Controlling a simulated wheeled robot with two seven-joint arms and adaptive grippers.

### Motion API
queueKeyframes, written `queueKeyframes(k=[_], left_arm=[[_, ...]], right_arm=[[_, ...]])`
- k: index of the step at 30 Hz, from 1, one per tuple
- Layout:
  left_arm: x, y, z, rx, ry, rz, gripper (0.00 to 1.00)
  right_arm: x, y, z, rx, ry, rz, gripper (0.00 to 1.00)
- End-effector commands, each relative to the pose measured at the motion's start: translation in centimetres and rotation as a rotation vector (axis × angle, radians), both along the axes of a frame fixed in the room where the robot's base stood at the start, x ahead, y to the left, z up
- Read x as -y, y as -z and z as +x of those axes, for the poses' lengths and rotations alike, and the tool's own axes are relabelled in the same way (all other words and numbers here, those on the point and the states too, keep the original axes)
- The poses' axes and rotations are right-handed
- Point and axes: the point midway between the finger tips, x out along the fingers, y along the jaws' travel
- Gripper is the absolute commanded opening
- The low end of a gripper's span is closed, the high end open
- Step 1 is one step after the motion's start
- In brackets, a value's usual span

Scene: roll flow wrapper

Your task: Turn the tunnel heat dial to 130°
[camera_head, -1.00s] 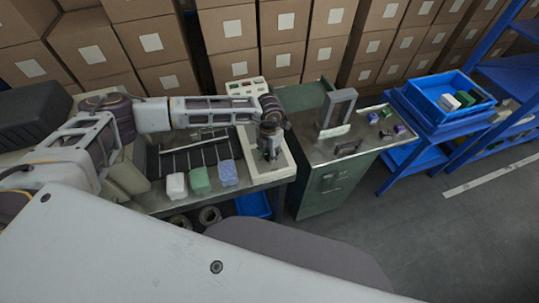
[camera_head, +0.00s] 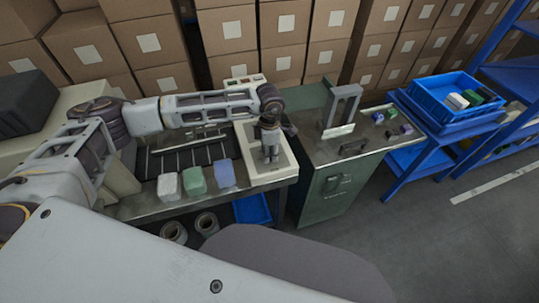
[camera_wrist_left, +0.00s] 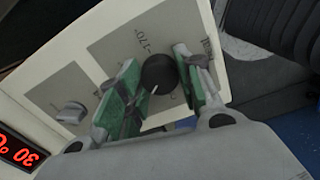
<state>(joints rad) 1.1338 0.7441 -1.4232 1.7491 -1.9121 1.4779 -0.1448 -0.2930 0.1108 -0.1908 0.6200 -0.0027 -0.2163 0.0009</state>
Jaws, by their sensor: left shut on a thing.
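The heat dial is a dark round knob (camera_wrist_left: 158,73) with a white pointer line, on a pale panel in the left wrist view. A label reading about 170° is printed beside it. My left gripper (camera_wrist_left: 160,84) has its two green-padded fingers on either side of the knob and is shut on it. In the head view my left gripper (camera_head: 270,152) points down onto the pale control panel (camera_head: 283,170), hiding the knob. My right gripper is in neither view.
A second, smaller knob (camera_wrist_left: 71,112) and a red digital display (camera_wrist_left: 17,150), partly cut off, share the panel. White, green and blue blocks (camera_head: 195,182) sit left of it. A green cabinet (camera_head: 330,200) stands to the right, and a blue crate (camera_head: 450,98) beyond.

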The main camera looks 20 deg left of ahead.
Motion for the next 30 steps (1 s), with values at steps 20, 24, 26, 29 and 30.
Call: queueKeyframes(k=[20, 24, 26, 29, 30], left_arm=[[0.0, -0.2, 0.1, 0.002, 0.096, 0.0, 0.11], [0.0, -0.2, 0.1, 0.002, 0.096, 0.0, 0.43], [0.0, -0.1, 0.1, 0.002, 0.096, 0.0, 0.51], [0.0, -0.1, 0.1, 0.001, 0.096, 0.0, 0.58], [0.0, -0.1, 0.1, 0.001, 0.096, 0.0, 0.58]], right_arm=[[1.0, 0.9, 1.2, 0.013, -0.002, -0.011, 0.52], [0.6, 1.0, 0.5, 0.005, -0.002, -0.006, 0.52], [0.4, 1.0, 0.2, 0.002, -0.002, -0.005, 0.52], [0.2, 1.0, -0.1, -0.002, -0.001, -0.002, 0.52], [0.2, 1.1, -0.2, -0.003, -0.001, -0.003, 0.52]])
